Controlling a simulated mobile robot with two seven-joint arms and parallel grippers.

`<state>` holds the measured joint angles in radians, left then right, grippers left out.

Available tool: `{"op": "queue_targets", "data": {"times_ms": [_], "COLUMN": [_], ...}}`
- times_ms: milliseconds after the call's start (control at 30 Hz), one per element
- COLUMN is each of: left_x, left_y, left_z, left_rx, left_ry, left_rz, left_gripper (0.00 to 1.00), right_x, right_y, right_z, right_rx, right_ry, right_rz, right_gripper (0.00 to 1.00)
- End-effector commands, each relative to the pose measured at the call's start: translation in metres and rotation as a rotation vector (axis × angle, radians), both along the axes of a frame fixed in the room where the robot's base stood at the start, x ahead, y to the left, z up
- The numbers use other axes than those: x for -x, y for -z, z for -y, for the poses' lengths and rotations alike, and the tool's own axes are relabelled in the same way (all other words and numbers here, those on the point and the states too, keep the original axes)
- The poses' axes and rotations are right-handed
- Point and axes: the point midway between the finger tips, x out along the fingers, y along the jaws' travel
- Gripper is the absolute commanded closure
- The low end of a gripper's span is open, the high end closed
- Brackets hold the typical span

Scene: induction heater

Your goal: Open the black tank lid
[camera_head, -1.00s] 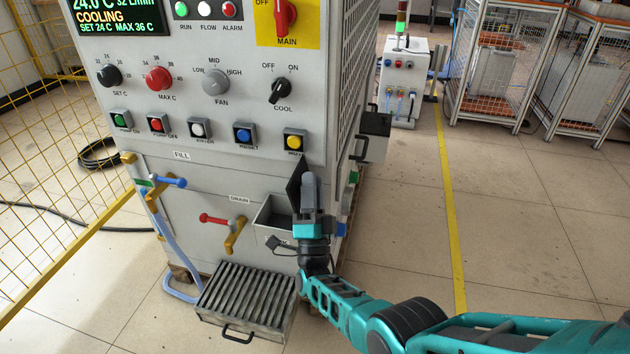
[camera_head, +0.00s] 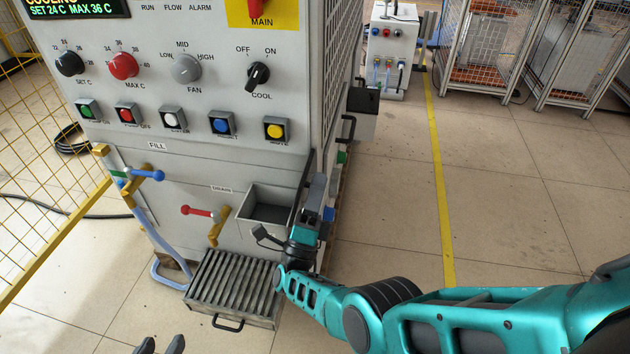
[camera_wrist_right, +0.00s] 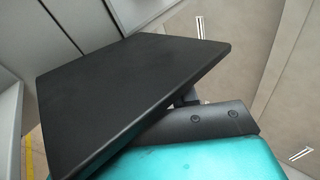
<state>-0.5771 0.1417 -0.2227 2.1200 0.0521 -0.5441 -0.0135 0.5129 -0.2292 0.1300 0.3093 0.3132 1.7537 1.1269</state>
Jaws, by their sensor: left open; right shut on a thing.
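The black tank lid (camera_head: 300,188) stands raised, seen nearly edge-on, at the right side of the grey tank (camera_head: 246,203) on the machine's front. The tank's opening is uncovered. The lid also fills much of the right wrist view (camera_wrist_right: 125,85) as a flat black plate. My right gripper (camera_head: 314,194) is shut on the lid at its right side; the exact contact is partly hidden. A dark finger of it (camera_wrist_right: 210,120) shows beside the plate. My left gripper (camera_head: 161,345) shows only its fingertips at the bottom edge, apart and empty, far from the lid.
A slatted grey grate (camera_head: 235,285) lies below the tank. A red-handled drain valve (camera_head: 200,212) is left of it, and a blue-handled fill valve (camera_head: 145,174) further left.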

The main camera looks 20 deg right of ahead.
Motion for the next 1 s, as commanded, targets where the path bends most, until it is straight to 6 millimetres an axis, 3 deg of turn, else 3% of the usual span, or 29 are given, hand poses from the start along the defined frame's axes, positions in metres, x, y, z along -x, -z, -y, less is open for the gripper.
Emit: {"op": "queue_targets", "data": {"times_ms": [267,300,500,767,1000], "left_x": [0.002,0.002,0.002,0.001,0.002], "left_y": [0.002,0.002,0.001,-0.001,0.015], "left_z": [0.001,0.001,0.002,0.003,0.004], "left_rx": [0.000,0.000,0.002,0.004,0.005], "left_ry": [0.003,0.003,0.005,0.006,0.010], "left_rz": [-0.007,-0.007,-0.005,0.001,-0.007], "left_gripper": [0.57,0.57,0.57,0.57,0.57], "right_x": [0.000,0.000,0.000,0.000,-0.005], "right_y": [-0.002,-0.002,-0.001,0.000,0.012], "right_z": [-0.002,-0.002,-0.001,0.000,-0.001], "right_rx": [0.000,0.000,0.000,0.000,-0.001], "right_ry": [-0.003,-0.003,-0.002,-0.001,0.000], "right_rz": [0.007,0.007,0.004,0.001,0.005], "right_gripper": [1.00,0.70,0.51,0.51,0.51]}}
